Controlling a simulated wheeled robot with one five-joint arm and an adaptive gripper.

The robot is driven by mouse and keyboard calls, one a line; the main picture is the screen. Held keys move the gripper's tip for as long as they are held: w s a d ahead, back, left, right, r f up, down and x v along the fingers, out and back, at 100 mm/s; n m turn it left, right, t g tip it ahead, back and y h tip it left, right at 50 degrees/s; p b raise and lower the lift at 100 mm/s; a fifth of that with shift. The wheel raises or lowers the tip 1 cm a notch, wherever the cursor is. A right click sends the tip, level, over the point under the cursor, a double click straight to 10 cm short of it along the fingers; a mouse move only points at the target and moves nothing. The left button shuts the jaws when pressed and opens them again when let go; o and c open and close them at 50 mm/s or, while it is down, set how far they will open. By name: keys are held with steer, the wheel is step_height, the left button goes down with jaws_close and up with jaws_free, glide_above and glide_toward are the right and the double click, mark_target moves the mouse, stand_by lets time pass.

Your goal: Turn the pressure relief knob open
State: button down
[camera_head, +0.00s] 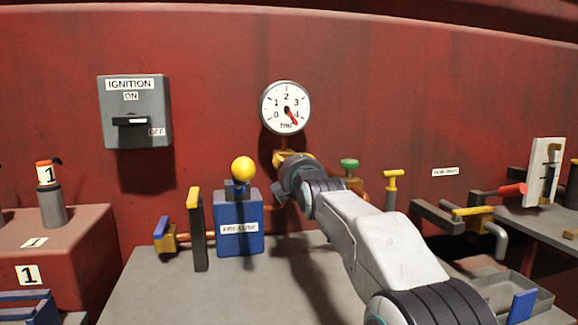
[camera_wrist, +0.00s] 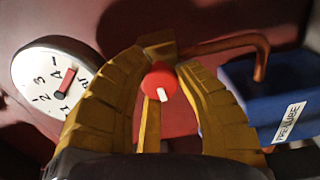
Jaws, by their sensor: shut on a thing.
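The red knob (camera_wrist: 158,81) with a white mark shows between the fingers in the wrist view, in front of a brass fitting (camera_wrist: 158,45). My gripper (camera_wrist: 163,76) has its two yellow-brown fingers closed around the knob, one on each side. In the head view my arm reaches to the wall below the gauge and hides the knob. The round white pressure gauge (camera_head: 285,107) hangs above it, its red needle near the 4. The gauge also shows tilted at the left of the wrist view (camera_wrist: 40,75).
A blue box (camera_head: 240,238) with a yellow ball-topped lever (camera_head: 243,170) stands left of my arm. A green knob (camera_head: 349,164) and a yellow T-handle (camera_head: 393,178) are close on the right. A grey ignition box (camera_head: 135,88) is on the wall.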

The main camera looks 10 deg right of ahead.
stand_by(0.4)
steer(key=c, duration=0.9)
jaws_free()
steer(key=shift+o, duration=0.2)
steer(key=shift+s, duration=0.15)
steer(key=s, duration=1.1)
steer(key=shift+s, duration=0.35)
